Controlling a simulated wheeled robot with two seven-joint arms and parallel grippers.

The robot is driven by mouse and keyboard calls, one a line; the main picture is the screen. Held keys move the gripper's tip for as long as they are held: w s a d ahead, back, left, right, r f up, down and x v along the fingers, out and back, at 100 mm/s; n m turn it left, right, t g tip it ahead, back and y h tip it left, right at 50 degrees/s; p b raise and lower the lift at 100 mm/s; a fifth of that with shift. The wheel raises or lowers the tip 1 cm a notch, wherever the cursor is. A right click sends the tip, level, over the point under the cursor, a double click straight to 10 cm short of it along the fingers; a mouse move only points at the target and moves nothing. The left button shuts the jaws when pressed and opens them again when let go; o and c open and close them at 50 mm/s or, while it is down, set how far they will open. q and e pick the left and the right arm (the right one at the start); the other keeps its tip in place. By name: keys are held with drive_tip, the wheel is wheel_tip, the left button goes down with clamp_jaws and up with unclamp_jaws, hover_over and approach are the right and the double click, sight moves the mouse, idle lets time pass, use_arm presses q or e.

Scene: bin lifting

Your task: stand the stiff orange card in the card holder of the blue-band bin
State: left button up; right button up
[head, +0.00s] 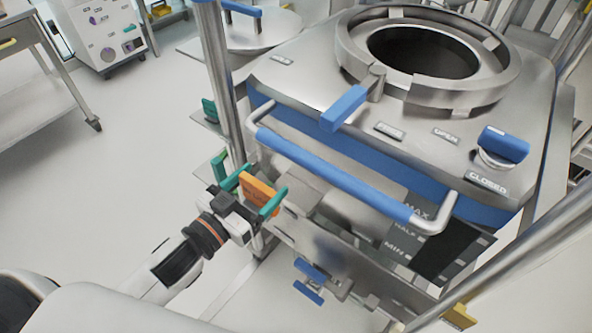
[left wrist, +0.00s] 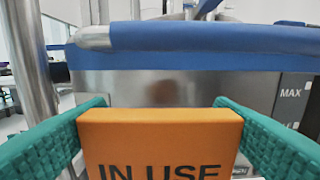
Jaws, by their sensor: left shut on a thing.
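The stiff orange card (head: 258,191) is held between the green fingers of my left gripper (head: 250,188), just off the lower left front of the blue-band bin (head: 480,215). In the left wrist view the card (left wrist: 160,145) faces me, upright, with "IN USE" on it. My left gripper (left wrist: 162,130) is shut on its two side edges. The bin's steel front (left wrist: 150,88) is behind the card. A grey metal box-like part (head: 308,184) on the bin front is right of the card. I cannot tell whether it is the card holder. My right gripper is not in view.
A blue handle bar (head: 335,175) juts from the bin front, above and right of my left gripper. A steel post (head: 217,80) stands behind the gripper. A blue-handled valve (head: 310,280) is below. The floor (head: 110,165) at left is clear.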

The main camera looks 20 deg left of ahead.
use_arm(q)
drive_tip(key=p+x, duration=0.1)
drive_tip(key=x, duration=1)
wheel_tip(320, 180, down, 7)
drive_tip(key=shift+w+r+b, duration=0.1)
drive_tip(key=shift+w+b, duration=0.1)
drive_tip(key=shift+b, duration=0.55)
drive_tip(key=shift+w+d, duration=0.1)
drive_tip(key=shift+f, duration=0.3)
drive_tip(key=o, duration=1.1)
